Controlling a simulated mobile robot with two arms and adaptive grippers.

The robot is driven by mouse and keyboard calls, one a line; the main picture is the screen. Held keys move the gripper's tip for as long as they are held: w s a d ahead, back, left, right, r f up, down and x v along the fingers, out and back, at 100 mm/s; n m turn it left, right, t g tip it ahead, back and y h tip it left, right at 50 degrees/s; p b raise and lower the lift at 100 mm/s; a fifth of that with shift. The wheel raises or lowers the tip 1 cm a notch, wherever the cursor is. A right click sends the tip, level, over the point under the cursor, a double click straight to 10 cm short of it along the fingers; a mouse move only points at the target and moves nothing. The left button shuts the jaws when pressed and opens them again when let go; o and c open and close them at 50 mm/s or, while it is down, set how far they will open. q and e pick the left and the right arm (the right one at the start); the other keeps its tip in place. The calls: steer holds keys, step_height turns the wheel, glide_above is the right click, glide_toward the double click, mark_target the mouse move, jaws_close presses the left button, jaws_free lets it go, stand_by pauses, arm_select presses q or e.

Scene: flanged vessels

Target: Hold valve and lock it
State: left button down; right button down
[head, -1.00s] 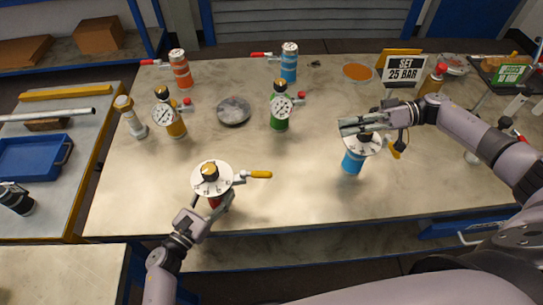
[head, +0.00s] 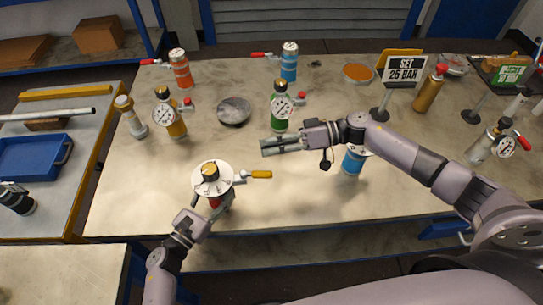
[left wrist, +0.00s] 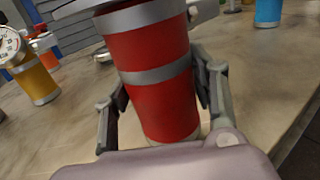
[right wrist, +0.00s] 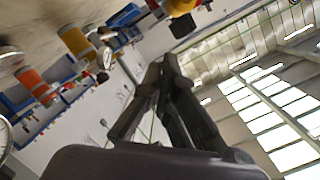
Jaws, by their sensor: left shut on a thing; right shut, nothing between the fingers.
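A red vessel (left wrist: 155,75) with a white flanged top (head: 212,178), a brass knob and a yellow-handled valve lever (head: 259,174) stands near the table's front left. My left gripper (head: 212,206) is shut on the red vessel's body, with a finger on each side in the left wrist view. My right gripper (head: 265,147) is shut and empty, in the air over the middle of the table, up and right of the yellow lever. It also shows shut in the right wrist view (right wrist: 168,65). A blue vessel (head: 353,162) stands partly hidden behind my right arm.
Green (head: 280,108) and yellow (head: 170,115) gauge vessels stand behind. Orange (head: 181,70) and blue (head: 289,63) vessels are at the back edge. A "SET 25 BAR" sign (head: 404,69) stands at right. The table (head: 300,195) right of the lever is clear.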

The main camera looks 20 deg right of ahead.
mark_target(257, 175)
steer(key=shift+s+a+f, duration=0.2)
steer(key=shift+s+f, duration=0.85)
steer(key=shift+f, duration=0.1)
steer(key=shift+s+m+t+h, duration=0.25)
steer(key=shift+s+m+t, duration=0.25)
steer(key=shift+m+t, duration=0.3)
steer(key=shift+s+m+t+h, duration=0.25)
steer(key=shift+s+m+t, duration=0.3)
steer(key=shift+t, duration=0.45)
steer(key=shift+s+a+m+t+h, duration=0.1)
steer(key=shift+s+m+t+h, duration=0.2)
steer(key=shift+m+t, duration=0.45)
steer(key=shift+t, duration=0.25)
